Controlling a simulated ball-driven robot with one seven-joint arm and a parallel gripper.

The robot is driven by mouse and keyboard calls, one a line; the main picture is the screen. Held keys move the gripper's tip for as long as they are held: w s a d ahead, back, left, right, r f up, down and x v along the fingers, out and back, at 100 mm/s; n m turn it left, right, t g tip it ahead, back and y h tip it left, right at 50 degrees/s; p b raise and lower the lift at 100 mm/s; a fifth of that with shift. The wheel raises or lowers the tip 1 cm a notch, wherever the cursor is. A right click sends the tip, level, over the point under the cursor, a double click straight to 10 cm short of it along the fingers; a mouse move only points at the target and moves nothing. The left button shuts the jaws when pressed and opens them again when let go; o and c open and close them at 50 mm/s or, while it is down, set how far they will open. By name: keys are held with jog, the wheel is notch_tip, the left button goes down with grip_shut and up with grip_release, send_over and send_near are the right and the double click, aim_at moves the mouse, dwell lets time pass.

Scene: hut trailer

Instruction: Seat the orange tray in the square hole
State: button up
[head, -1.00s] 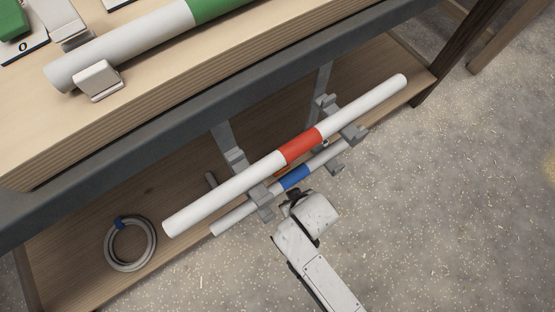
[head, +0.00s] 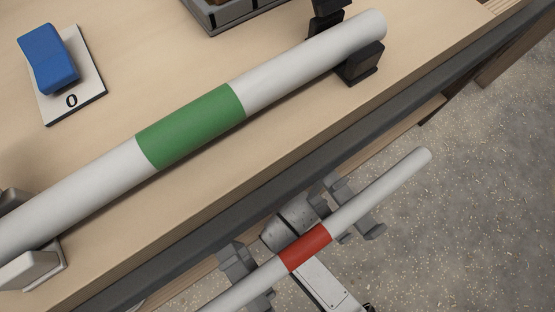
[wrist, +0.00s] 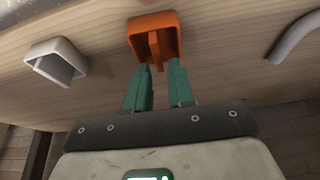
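In the wrist view an orange open-topped piece (wrist: 153,22), which I take for the orange tray, is at top centre against a wooden board. A thin orange rib stands in its middle. My gripper (wrist: 160,68) has two teal fingers pointing at it, apart, with the rib's lower end between their tips. I cannot tell whether they touch it. In the head view the fingers and the orange tray are hidden behind the bench edge and pipe; only part of my arm shows. No square hole is in clear view.
In the wrist view a grey open piece (wrist: 55,62) is left and a grey curved tube (wrist: 305,34) right. In the head view a red-banded pipe (head: 386,184) on brackets crosses my arm.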

jog(key=b+x, duration=0.1)
jog(key=x, duration=0.1)
jog(key=b+x, duration=0.2)
jog(key=x, duration=0.1)
jog(key=shift+d+f, duration=0.2)
jog(key=shift+f, duration=0.2)
jog(key=shift+c, duration=0.2)
jog(key=shift+r, duration=0.1)
grip_shut()
